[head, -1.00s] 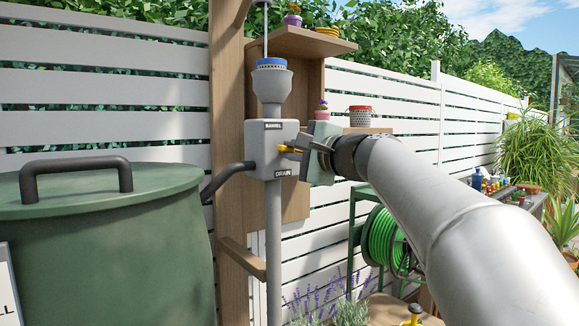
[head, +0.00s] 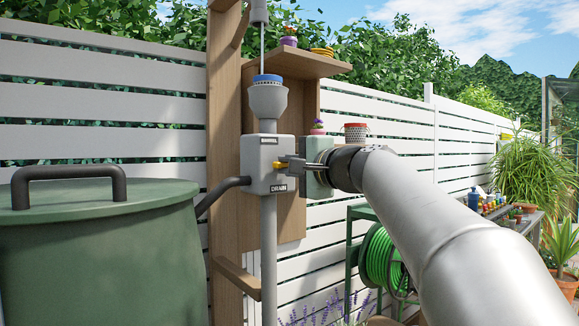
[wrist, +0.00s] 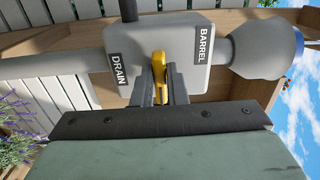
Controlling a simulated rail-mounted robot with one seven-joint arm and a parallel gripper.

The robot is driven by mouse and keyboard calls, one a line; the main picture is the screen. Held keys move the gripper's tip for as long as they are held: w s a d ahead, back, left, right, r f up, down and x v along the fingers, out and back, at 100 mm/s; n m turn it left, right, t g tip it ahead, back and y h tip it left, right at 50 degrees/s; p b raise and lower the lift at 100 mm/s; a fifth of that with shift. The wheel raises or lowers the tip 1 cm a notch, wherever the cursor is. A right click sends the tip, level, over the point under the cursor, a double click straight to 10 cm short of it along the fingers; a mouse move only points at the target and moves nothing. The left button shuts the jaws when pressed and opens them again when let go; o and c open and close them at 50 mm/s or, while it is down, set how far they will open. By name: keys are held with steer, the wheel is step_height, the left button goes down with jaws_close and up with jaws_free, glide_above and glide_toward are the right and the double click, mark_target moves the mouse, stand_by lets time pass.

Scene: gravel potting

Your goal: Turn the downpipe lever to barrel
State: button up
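The grey downpipe diverter box (head: 257,158) has a BARREL label (head: 269,141) at its top and a DRAIN label (head: 283,188) at its bottom. Its yellow lever (head: 277,167) sits between the two labels, partly hidden by my gripper (head: 284,162). In the wrist view the lever (wrist: 158,62) shows between the DRAIN label (wrist: 119,69) and the BARREL label (wrist: 204,44). My gripper's dark fingers (wrist: 160,86) lie close on both sides of the lever and appear shut on it.
The green barrel (head: 100,250) stands at the left, joined to the box by a dark pipe (head: 222,190). A wooden post (head: 226,110) and shelf (head: 300,65) stand behind the downpipe (head: 269,260). A green hose reel (head: 381,260) is below my arm.

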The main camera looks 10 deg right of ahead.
steer(key=o, duration=0.4)
steer(key=shift+c, duration=0.2)
steer(key=v, duration=1.2)
